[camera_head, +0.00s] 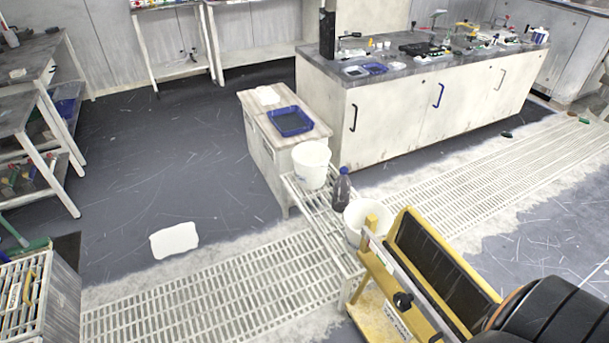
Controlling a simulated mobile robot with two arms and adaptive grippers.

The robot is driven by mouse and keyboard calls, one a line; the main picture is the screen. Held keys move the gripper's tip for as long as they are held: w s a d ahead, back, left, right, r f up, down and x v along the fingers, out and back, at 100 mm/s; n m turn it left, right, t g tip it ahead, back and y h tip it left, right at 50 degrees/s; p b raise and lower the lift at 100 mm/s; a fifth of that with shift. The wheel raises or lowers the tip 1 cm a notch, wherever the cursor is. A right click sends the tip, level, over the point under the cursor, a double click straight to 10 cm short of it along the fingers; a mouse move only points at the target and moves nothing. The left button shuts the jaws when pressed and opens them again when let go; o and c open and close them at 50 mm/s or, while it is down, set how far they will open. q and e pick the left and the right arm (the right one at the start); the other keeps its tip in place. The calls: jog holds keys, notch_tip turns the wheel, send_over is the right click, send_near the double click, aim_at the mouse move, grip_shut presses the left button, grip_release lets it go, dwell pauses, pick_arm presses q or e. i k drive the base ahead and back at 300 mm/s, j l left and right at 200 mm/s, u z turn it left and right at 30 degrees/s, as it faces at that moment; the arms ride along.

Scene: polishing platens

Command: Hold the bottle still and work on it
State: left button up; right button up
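A dark bottle (341,190) stands upright on a pale slatted stand (320,214) near the middle of the view. A white bucket (311,168) is behind it to the left, and a second white bucket (353,232) is in front of it to the right. The near bucket may hide a little of the bottle's lower edge. Neither of my grippers shows in the head view, and nothing is seen holding the bottle.
A yellow-framed machine (383,268) stands close at the lower right. A small cabinet with a blue tray (291,121) is behind the buckets. A long bench (400,120) runs at the back right. Dark floor (170,150) is open at left, with a white sheet (174,240).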

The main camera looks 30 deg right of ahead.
aim_at(341, 185)
jog(key=i+z, duration=0.3)
jog(key=i, duration=0.15)
jog(key=i+j+z, duration=0.65)
jog(key=i, duration=0.15)
jog(key=l, duration=0.1)
